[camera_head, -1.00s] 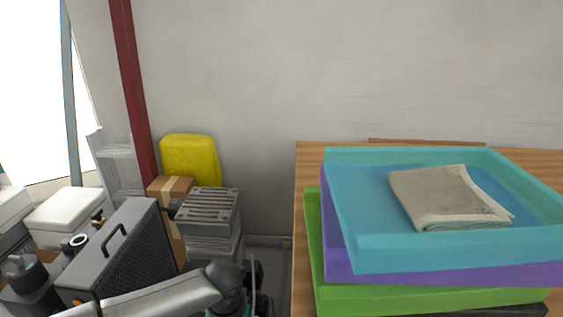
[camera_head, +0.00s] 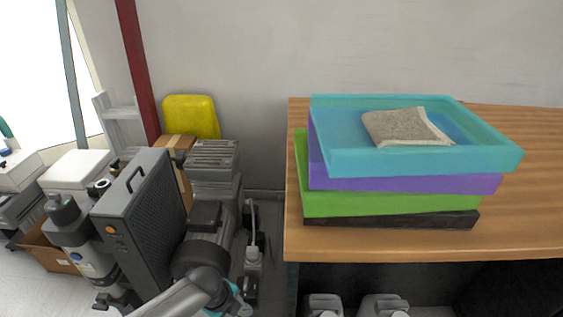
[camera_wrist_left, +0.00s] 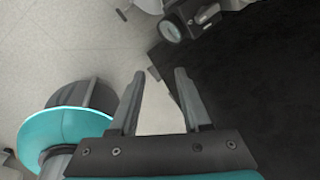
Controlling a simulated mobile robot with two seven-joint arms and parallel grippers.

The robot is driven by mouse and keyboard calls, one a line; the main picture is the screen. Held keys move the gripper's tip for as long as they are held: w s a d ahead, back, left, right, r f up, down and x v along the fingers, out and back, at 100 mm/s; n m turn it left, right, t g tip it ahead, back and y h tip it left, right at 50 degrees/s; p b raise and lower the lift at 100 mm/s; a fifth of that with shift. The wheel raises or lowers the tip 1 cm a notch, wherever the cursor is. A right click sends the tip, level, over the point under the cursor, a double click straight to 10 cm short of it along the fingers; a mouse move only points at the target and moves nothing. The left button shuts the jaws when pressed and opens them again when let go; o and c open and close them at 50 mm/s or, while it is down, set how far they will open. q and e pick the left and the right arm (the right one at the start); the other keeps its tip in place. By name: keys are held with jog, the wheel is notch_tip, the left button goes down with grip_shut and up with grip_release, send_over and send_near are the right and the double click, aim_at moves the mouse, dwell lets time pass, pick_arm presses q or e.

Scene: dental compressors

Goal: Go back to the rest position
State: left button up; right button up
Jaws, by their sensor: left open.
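My left gripper (camera_wrist_left: 158,95) shows in the left wrist view with its two fingers apart and nothing between them. It points over pale floor beside a large dark surface. In the head view my left arm comes in at the bottom left of centre, and its fingers are not visible there. My right gripper is in neither view. A beige folded cloth (camera_head: 405,127) lies in the teal tray (camera_head: 420,163), which is on top of a stack on the wooden table.
Below the teal tray are a purple tray (camera_head: 400,184), a green tray (camera_head: 390,204) and a dark one. The wooden table (camera_head: 380,245) stands at right. A grey compressor (camera_head: 140,225), a yellow case (camera_head: 190,118) and boxes crowd the left. Pale floor shows at lower left.

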pick_arm(q)
jog(key=s+a+f+n+p, duration=0.1)
jog(key=s+a+f+n, duration=0.2)
jog(key=s, duration=0.7)
jog(key=s+a+f+n+y+p, duration=0.1)
jog(key=s+a+f+n, duration=0.3)
jog(key=s+f+n, duration=0.3)
jog(key=s+a+f+n+y+p, duration=0.1)
jog(key=s+a+f+n, duration=0.3)
jog(key=s+n, duration=0.7)
jog(key=s+f+p, duration=0.1)
jog(key=s, duration=0.2)
jog(key=shift+s+a+n, duration=0.15)
jog(key=shift+s+n, duration=0.25)
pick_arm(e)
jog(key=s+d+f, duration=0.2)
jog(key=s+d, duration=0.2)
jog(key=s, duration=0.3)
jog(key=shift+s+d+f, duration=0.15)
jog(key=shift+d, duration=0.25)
